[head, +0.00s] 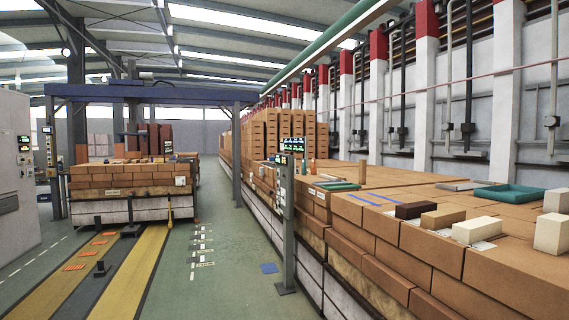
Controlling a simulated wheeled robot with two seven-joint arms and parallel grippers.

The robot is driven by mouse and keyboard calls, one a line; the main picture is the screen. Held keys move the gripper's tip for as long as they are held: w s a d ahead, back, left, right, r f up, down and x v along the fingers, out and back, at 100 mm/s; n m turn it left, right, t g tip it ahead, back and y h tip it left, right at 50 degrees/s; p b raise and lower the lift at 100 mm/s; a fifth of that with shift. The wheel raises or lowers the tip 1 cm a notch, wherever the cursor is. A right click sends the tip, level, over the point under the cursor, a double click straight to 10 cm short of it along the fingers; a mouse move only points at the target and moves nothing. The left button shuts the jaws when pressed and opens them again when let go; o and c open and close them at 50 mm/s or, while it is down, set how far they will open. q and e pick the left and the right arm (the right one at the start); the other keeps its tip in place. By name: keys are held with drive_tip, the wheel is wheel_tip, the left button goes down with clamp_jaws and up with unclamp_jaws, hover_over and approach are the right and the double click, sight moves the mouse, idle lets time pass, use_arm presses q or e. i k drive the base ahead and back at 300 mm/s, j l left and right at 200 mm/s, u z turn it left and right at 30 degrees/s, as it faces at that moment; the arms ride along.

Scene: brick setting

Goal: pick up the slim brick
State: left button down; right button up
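Several loose bricks sit on the top of the long brick stack (350,205) at the right. They are a dark brown brick (415,210), a tan brick (443,218), a cream brick (476,231), a white block (551,236) at the right edge, and another pale block (556,201) behind it. The dark brown one looks low and narrow, but I cannot tell for sure which is the slim brick. Neither of my grippers is in view.
A teal tray (510,194) lies behind the loose bricks, and a flat green tray (337,186) lies farther left. A post with a screen (286,220) stands at the stack's left side. The green floor aisle (225,270) is mostly clear. Another brick stack (130,185) stands at left.

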sight(469, 232)
drive_tip(key=z, duration=1.55)
drive_tip(key=i+j+z, duration=0.1)
drive_tip(key=j+z, duration=1.2)
drive_tip(key=i+l, duration=0.05)
